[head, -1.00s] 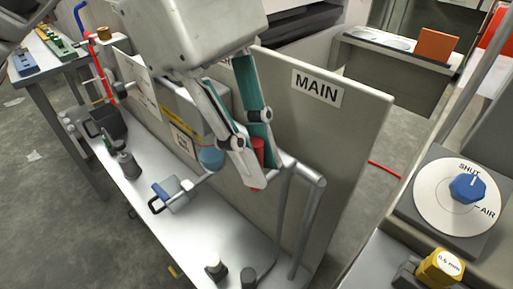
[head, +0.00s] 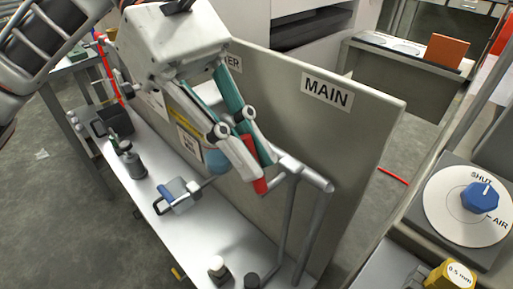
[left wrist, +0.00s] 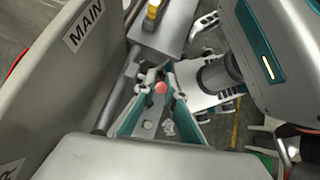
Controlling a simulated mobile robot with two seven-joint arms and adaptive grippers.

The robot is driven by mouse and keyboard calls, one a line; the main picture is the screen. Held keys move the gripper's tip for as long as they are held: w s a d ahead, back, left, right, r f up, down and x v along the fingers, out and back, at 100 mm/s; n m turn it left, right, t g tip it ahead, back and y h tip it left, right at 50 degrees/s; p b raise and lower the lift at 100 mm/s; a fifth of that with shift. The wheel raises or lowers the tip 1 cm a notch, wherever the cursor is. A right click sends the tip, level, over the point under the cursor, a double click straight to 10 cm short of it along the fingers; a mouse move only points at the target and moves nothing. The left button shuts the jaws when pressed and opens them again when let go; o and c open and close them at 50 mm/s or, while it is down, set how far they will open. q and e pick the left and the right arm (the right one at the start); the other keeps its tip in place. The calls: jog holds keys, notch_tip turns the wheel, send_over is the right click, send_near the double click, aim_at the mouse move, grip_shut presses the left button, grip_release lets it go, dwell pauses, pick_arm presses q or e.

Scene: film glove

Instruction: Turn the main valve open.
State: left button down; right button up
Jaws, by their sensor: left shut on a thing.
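The main valve is a red-gripped lever (head: 260,186) on the grey pipes beside the board labelled MAIN (head: 327,92). My left gripper (head: 254,164) reaches down from the upper left, with its fingers closed around the red grip. The red grip leans, its lower end showing below the fingertips, and its middle is partly hidden by them. In the left wrist view, the round red end (left wrist: 161,88) shows between the fingertips. My right gripper is not in the head view; white and black parts at the right of the left wrist view are too unclear to tell.
A blue-handled valve (head: 179,195) and a dark pot (head: 118,122) are on the bench. A dial marked SHUT and AIR (head: 468,211) with a blue knob is at the right, above a yellow 0.5 mm knob (head: 449,275). The upright panel stands close behind my gripper.

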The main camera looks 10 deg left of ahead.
pick_arm(q)
jog(key=shift+w+a+f+g+h, duration=0.25)
jog(key=shift+f+g+h, duration=0.15)
jog(key=shift+h, duration=0.1)
jog(key=shift+w+a+h+b, duration=0.1)
jog(key=shift+a+h+b, duration=0.1)
jog(key=shift+h+b, duration=0.2)
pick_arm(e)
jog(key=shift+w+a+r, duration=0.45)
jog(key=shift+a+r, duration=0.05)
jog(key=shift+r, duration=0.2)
pick_arm(q)
jog(key=shift+g, duration=0.3)
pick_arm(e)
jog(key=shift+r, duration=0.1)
pick_arm(q)
jog(key=c, duration=2.1)
grip_release()
jog(key=shift+r, duration=0.1)
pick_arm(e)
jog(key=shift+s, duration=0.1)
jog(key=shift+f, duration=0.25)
pick_arm(q)
jog(key=v, duration=1.2)
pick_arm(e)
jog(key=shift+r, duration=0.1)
